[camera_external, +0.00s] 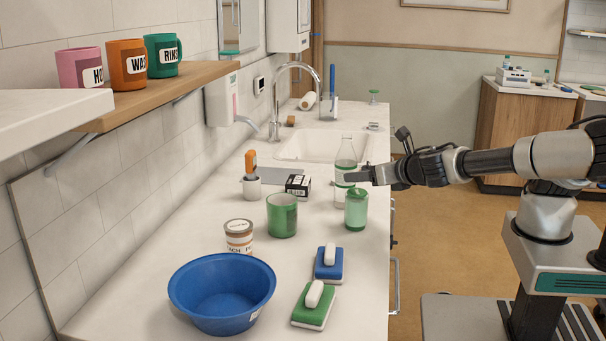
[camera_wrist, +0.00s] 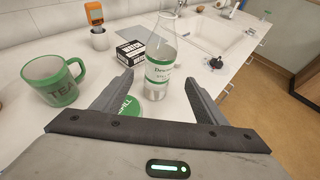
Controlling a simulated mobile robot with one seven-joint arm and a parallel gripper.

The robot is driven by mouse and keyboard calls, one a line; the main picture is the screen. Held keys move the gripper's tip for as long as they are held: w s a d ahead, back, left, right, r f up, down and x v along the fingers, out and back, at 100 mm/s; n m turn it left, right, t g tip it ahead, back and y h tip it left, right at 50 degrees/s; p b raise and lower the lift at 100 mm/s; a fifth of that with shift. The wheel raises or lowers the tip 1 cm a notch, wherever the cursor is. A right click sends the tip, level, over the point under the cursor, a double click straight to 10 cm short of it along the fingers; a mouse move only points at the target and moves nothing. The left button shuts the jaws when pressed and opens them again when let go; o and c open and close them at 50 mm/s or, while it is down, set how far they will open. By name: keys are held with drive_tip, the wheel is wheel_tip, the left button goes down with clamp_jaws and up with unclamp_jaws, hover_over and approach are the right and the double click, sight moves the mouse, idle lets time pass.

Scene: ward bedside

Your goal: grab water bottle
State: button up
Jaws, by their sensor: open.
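The water bottle (camera_external: 346,152) is clear with a green-and-white label and stands upright on the white counter near its right edge, just in front of the sink. In the wrist view the bottle (camera_wrist: 161,70) appears between my two fingers, toward their tips, with clear gaps on both sides. In the wrist view my gripper (camera_wrist: 160,79) is open and empty. Whether the bottle is fully between the fingers is unclear.
A green lidded jar (camera_external: 356,212) stands close in front of my gripper. A black-and-white box (camera_wrist: 131,51) is left of the bottle. The sink (camera_external: 310,146) lies behind.

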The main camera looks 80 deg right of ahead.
sight(338, 174)
drive_tip(key=b+x, duration=0.1)
drive_tip(key=x, duration=0.7)
drive_tip(key=shift+w+b, duration=0.1)
drive_tip(key=shift+b, duration=0.2)
drive_tip(key=shift+r+b+x, duration=0.15)
drive_tip(key=shift+b+x, duration=0.2)
drive_tip(key=shift+x, duration=1.1)
drive_tip(key=shift+r+b+x, duration=0.1)
drive_tip(key=shift+b+x, duration=0.2)
drive_tip(key=shift+x, duration=1.15)
drive_tip(key=shift+w, duration=0.1)
drive_tip(key=c, duration=1.2)
drive_tip(key=shift+c, duration=0.5)
drive_tip(key=shift+r, duration=0.2)
